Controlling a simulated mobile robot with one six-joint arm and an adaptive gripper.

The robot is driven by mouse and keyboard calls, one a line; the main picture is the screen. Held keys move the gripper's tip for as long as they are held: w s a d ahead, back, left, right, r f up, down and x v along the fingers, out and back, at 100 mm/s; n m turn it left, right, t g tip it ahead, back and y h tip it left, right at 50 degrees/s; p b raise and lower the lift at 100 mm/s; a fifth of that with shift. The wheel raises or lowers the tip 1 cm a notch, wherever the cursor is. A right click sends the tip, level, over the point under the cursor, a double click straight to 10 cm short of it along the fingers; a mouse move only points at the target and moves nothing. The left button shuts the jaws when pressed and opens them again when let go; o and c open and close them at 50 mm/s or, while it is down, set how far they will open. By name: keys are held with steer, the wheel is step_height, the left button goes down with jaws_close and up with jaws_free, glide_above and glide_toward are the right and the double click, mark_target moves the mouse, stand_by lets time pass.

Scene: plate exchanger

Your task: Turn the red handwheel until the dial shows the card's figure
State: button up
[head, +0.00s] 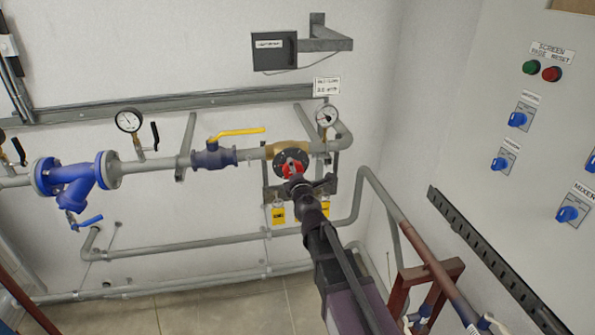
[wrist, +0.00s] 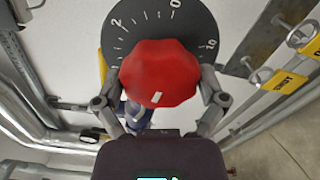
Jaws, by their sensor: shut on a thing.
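The red handwheel (head: 293,168) sits on the brass valve in the pipe run. In the wrist view the handwheel (wrist: 158,72) fills the middle, with a short white mark on its near face. Behind it is a black scale disc (wrist: 132,35) with white ticks and figures, among them 2, 0 and 10. My gripper (wrist: 160,86) is shut on the handwheel, one finger on each side of it. In the head view my gripper (head: 296,180) covers its lower part. A round gauge (head: 326,117) stands just right of the valve; a white card (head: 326,87) hangs above it, too small to read.
A blue valve with a yellow lever (head: 236,132) is left of the handwheel, and another gauge (head: 129,121) farther left. Yellow tags (head: 278,213) hang below the valve. A grey control panel (head: 490,110) stands at the right. Pipes run along the wall below.

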steer(key=shift+w+n, duration=0.1)
steer(key=shift+n, duration=1.5)
steer(key=o, duration=0.8)
steer(key=shift+s, duration=0.2)
steer(key=v, duration=0.7)
